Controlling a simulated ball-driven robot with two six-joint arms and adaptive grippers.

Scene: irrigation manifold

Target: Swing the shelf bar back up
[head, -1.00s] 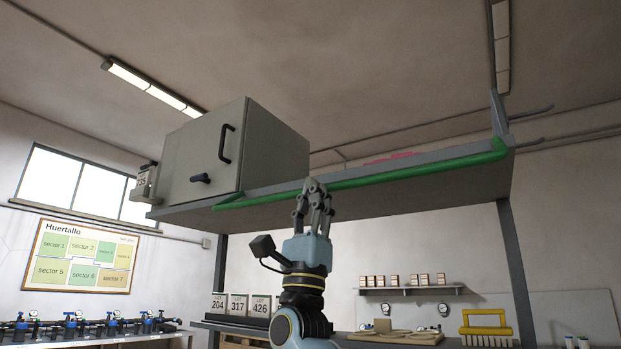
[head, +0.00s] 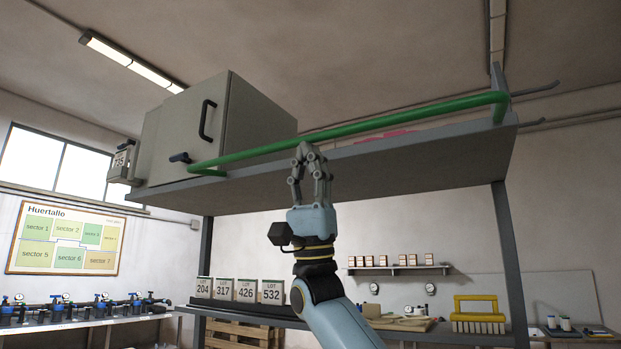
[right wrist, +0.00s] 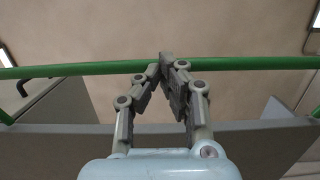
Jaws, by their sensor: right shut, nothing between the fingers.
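The green shelf bar (head: 420,116) runs along the front of the raised grey shelf (head: 400,170), standing above its front edge. In the right wrist view the bar (right wrist: 240,63) crosses the whole picture. My right gripper (head: 306,148) is shut and empty, pointing up, with its fingertips at the bar's middle from below and in front. In the right wrist view the fingertips (right wrist: 167,60) overlap the bar; whether they touch it I cannot tell. My left gripper is not in view.
A grey cabinet (head: 245,115) with black handles stands on the shelf's left part, close behind the bar. A pink item (head: 397,134) lies on the shelf. Shelf posts (head: 510,260) stand below. Lot signs (head: 245,290) and a yellow-handled tool (head: 477,312) are lower down.

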